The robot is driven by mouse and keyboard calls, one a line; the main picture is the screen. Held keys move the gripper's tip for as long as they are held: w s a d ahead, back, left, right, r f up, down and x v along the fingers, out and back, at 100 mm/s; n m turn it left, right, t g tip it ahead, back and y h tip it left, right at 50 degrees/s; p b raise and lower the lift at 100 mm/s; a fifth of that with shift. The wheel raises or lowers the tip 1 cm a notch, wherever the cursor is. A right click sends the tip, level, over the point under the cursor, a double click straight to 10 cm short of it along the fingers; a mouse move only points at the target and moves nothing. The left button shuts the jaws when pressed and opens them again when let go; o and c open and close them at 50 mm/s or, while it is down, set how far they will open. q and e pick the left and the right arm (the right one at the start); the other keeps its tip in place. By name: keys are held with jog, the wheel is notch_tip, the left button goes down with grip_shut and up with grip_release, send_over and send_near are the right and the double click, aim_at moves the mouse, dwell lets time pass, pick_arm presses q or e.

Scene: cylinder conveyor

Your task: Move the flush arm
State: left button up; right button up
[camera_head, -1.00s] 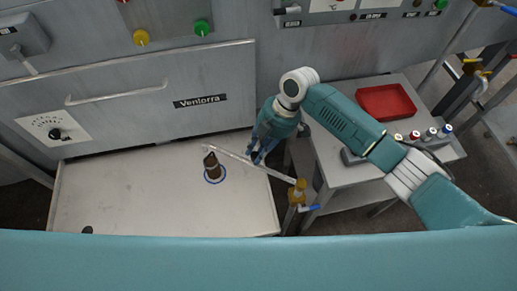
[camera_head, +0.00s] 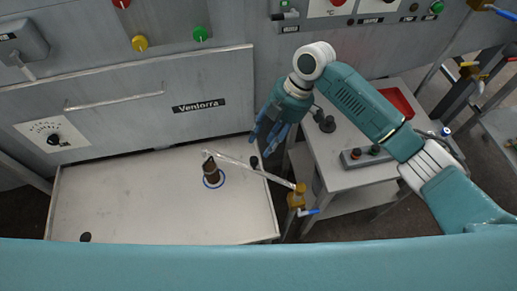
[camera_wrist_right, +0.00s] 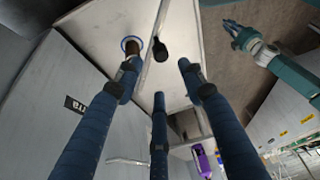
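The flush arm looks to be the thin pale rod (camera_head: 235,163) that runs from a brass valve post (camera_head: 297,197) over the white table to a brown cylinder (camera_head: 211,172). The rod also shows in the right wrist view (camera_wrist_right: 151,72), beside a black knob (camera_wrist_right: 160,49). My right gripper (camera_head: 262,140) is above and behind the rod, near the table's right edge. Its blue fingers are spread and empty in the wrist view (camera_wrist_right: 158,85). A teal arm with a dark hand, seemingly my left gripper (camera_wrist_right: 231,34), shows there; its finger state is unclear.
The brown cylinder stands in a blue ring (camera_head: 221,181) on the white table (camera_head: 120,205). A grey machine front (camera_head: 130,95) rises behind. At right, a side table (camera_head: 335,178) holds a red tray (camera_head: 398,101) and a small control box (camera_head: 365,157). The table's left part is mostly clear.

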jog(key=shift+v, duration=2.1)
jog(key=shift+a+f, duration=0.1)
jog(key=shift+a, duration=0.05)
